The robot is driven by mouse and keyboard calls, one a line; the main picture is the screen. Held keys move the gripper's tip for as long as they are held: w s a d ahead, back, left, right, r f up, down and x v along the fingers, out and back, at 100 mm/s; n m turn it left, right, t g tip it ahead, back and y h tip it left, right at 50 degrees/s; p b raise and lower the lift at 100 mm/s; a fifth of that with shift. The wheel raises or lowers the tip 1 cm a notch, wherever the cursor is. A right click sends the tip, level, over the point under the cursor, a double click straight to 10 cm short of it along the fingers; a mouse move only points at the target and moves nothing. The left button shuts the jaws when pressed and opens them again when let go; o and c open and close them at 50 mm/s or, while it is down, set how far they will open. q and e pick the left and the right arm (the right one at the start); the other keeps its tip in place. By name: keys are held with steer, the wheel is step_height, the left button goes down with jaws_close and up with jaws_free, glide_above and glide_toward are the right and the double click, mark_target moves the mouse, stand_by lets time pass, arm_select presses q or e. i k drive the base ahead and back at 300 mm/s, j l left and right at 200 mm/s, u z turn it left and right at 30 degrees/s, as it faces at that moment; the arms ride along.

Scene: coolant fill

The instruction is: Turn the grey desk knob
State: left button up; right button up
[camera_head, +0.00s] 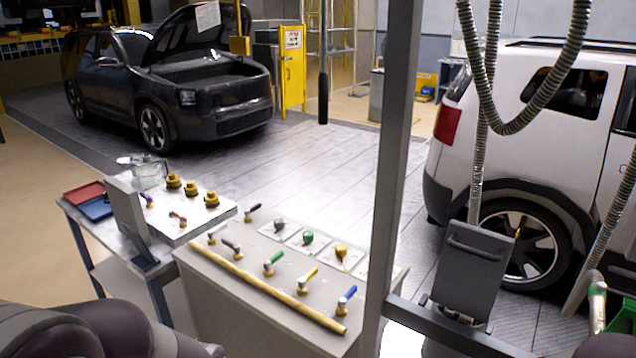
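The grey desk knob (279,225) sits on a pale square plate on the grey desk (215,290). It is the leftmost of a row of round knobs, with a green knob (308,238) and a yellow knob (341,250) to its right. Nothing touches the grey knob and it is in plain view. Its turn angle is too small to read.
Several levers, including a green one (274,262) and a blue one (346,299), stand in front of the knobs. A yellow rail (262,289) runs along the desk's near edge. A grey post (393,160) rises at the desk's right. A side table (132,262) adjoins on the left.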

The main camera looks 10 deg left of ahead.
mark_target(278, 223)
steer(key=i+j+z, duration=0.2)
steer(key=z, duration=0.2)
steer(key=i+j+z, duration=0.1)
steer(key=j+z, duration=0.3)
steer(key=i+j+z, duration=0.1)
steer(key=j+z, duration=0.3)
steer(key=i+j+z, duration=0.1)
steer(key=j, duration=0.85)
steer(key=i+j+z, duration=0.15)
steer(key=j, duration=0.85)
